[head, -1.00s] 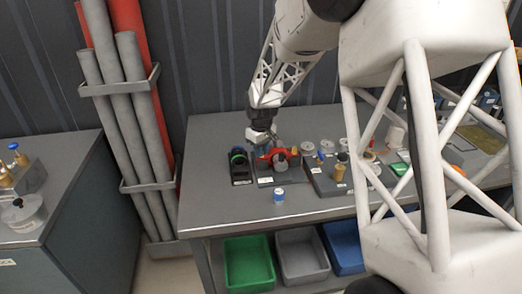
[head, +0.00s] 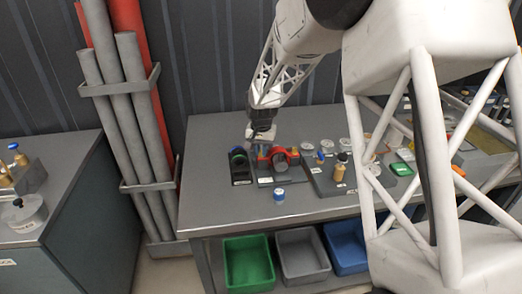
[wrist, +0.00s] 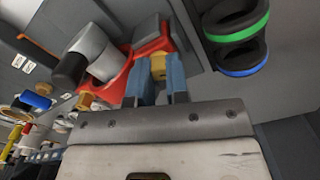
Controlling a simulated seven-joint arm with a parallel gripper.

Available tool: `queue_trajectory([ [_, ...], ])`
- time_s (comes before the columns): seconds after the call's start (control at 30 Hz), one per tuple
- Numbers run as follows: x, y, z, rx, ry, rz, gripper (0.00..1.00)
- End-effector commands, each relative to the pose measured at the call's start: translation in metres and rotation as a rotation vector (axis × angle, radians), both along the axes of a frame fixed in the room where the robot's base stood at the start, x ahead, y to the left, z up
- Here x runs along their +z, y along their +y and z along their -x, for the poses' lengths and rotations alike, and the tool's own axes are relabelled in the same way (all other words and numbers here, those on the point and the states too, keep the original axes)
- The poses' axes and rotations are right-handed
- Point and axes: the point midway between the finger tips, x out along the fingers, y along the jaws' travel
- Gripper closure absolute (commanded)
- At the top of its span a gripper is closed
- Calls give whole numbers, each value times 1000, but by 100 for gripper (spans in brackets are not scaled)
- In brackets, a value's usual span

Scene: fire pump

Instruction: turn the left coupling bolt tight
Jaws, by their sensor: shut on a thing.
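The red coupling (head: 279,152) sits on a dark base plate on the bench, with a grey cylinder (head: 280,161) in it. In the wrist view the red coupling (wrist: 115,88) and its grey cylinder with a dark end (wrist: 88,52) lie left of my fingers. My gripper (wrist: 161,88) has blue fingers shut on a brass-coloured bolt (wrist: 158,67) at one end of the coupling. The bolt's lower part is hidden by the fingers. In the head view my gripper (head: 257,150) is at the coupling's left end; the bolt is hard to make out there.
A dark holder with green and blue rings (head: 238,163) stands close left of the coupling. A small blue-topped jar (head: 279,194) stands in front. A block with fittings (head: 326,178) is to the right. The bench front (head: 225,211) is clear.

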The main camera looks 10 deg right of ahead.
Motion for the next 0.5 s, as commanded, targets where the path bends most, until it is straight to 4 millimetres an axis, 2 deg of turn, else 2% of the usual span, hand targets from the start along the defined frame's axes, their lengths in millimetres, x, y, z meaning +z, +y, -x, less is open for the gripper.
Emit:
queue_trajectory([
  [0.5,0,0,0,-443,0,0,100],
])
